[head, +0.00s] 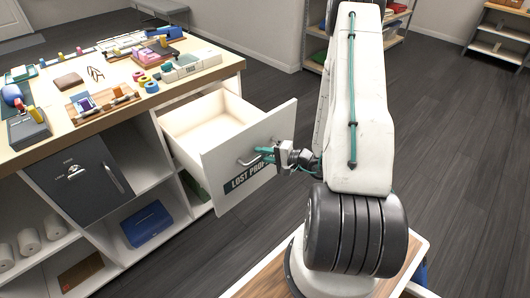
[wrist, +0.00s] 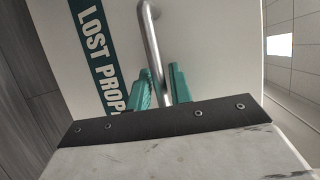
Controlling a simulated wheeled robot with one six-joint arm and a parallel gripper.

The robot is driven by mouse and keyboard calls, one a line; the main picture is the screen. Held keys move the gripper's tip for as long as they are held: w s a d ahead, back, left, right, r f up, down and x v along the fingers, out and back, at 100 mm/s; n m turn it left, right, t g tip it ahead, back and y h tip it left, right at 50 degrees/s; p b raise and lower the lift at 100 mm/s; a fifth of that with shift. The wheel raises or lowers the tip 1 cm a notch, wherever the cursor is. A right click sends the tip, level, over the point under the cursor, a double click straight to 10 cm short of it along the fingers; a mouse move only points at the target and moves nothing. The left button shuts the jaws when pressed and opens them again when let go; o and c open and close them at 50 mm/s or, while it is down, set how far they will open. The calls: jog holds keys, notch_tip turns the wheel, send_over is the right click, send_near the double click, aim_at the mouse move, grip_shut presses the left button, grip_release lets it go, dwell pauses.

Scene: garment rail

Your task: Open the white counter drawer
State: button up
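The white counter drawer (head: 225,140) is pulled well out of the counter, and its empty inside shows in the head view. Its front panel carries a dark "LOST PROP…" label (wrist: 97,55) and a metal bar handle (wrist: 152,45). My gripper (head: 266,153) is at the handle, in front of the panel. In the wrist view its two teal fingers (wrist: 160,88) stand on either side of the bar, close to it. A small gap seems to show on the finger sides, and firm contact is hard to make out.
The counter top (head: 130,122) holds tools, tape rolls and small boxes. Below it are a dark cabinet door (head: 85,180) and a blue box (head: 148,224) on a shelf. Floor to the right of the drawer is clear. A shelf unit (head: 395,45) stands behind.

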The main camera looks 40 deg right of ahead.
jog(key=v, duration=0.7)
jog(key=shift+s+d, duration=0.15)
jog(key=shift+s, duration=0.2)
dwell(0.4)
